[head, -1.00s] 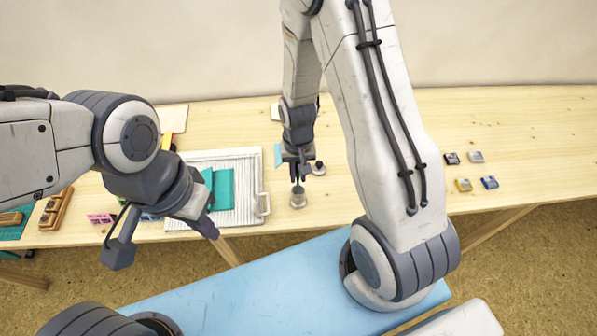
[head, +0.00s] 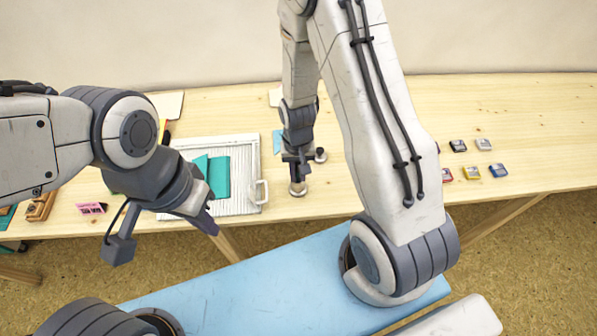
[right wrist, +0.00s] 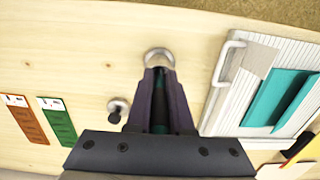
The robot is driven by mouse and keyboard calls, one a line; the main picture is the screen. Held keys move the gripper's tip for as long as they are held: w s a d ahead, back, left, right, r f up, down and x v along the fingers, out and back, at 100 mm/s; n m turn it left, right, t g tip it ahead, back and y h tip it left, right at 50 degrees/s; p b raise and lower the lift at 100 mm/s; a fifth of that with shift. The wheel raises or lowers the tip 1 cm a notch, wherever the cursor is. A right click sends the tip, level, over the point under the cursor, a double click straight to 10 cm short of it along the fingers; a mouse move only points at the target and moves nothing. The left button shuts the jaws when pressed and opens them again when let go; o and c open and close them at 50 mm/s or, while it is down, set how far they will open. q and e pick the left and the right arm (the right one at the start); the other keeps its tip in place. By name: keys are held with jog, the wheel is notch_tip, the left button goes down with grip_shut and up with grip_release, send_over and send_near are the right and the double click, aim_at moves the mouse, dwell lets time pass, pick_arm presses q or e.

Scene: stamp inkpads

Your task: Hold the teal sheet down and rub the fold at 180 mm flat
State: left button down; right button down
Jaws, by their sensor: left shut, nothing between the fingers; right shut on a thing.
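The teal sheet (head: 218,176) lies on a white ribbed board (head: 245,150), with one part folded over. In the right wrist view the sheet (right wrist: 262,104) shows a strip standing off along the fold. My left gripper (head: 211,226) is shut and empty, near the board's front edge and apart from the sheet. My right gripper (head: 297,180) is to the right of the board, pointing down, shut on a round metal piece (head: 297,190). In the right wrist view this piece (right wrist: 158,55) shows as a pale ring at the fingertips; the fingers hide its upper part.
The board has a handle (head: 263,191) on its right side. A small dark-knobbed piece (head: 320,155) stands beside my right gripper. Several inkpads (head: 472,171) lie at the right. A pink item (head: 91,208) and wooden block (head: 41,206) lie at the left.

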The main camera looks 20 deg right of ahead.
jog(key=c, duration=0.7)
grip_release()
notch_tip(320, 180, up, 10)
jog(key=shift+w+r, duration=0.15)
jog(key=shift+r, duration=0.1)
dwell(0.5)
jog(key=s+a+r+n, duration=0.3)
jog(key=s+a+r, duration=0.1)
jog(key=s, duration=0.2)
jog(key=s+a+r+n, duration=0.4)
jog(key=s, duration=0.1)
jog(key=s+a+r+n, duration=0.3)
jog(key=s+a+r, duration=0.1)
jog(key=s+r, duration=0.1)
jog(key=shift+s+n+y, duration=0.3)
jog(key=shift+s+y, duration=0.1)
jog(key=shift+s, duration=0.45)
